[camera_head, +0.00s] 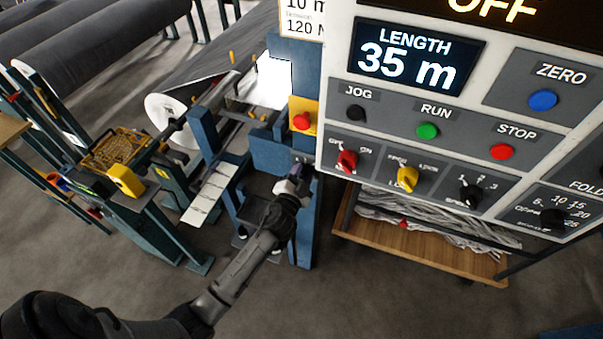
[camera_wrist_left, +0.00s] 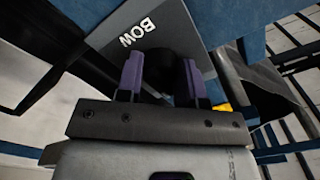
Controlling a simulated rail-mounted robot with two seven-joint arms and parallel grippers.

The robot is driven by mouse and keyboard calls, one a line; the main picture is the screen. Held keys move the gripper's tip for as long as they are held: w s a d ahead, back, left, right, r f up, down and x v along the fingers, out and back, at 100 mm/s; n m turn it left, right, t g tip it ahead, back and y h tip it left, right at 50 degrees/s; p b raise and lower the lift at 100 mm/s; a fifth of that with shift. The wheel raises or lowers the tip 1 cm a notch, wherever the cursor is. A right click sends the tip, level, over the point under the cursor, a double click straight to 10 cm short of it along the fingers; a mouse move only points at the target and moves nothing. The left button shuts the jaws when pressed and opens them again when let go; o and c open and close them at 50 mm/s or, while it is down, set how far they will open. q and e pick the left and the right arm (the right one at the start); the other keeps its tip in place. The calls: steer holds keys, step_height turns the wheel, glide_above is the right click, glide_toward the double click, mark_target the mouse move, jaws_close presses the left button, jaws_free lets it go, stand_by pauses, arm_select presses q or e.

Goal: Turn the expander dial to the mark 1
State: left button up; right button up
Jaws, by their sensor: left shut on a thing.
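A dark round dial (camera_wrist_left: 158,62) sits on a grey plate (camera_wrist_left: 176,22) lettered BOW, seen in the left wrist view. My left gripper (camera_wrist_left: 160,75) has its two purple-grey fingers on either side of the dial, shut on it. In the head view my left gripper (camera_head: 296,177) reaches up to the blue post, left of the control panel. The dial is hidden there by the gripper. I cannot read the dial's marks or its pointer in either view. My right gripper is in neither view.
The control panel (camera_head: 437,118), with buttons and selector knobs, hangs close right of the gripper. A red emergency button (camera_head: 302,121) on a yellow box is just above. A wooden shelf (camera_head: 420,247) stands below the panel. Open grey floor lies below the arm.

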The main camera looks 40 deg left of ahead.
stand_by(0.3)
arm_select(q)
steer(key=o, duration=0.9)
steer(key=shift+s+d, duration=0.15)
steer(key=shift+s, duration=0.2)
steer(key=v, duration=1.3)
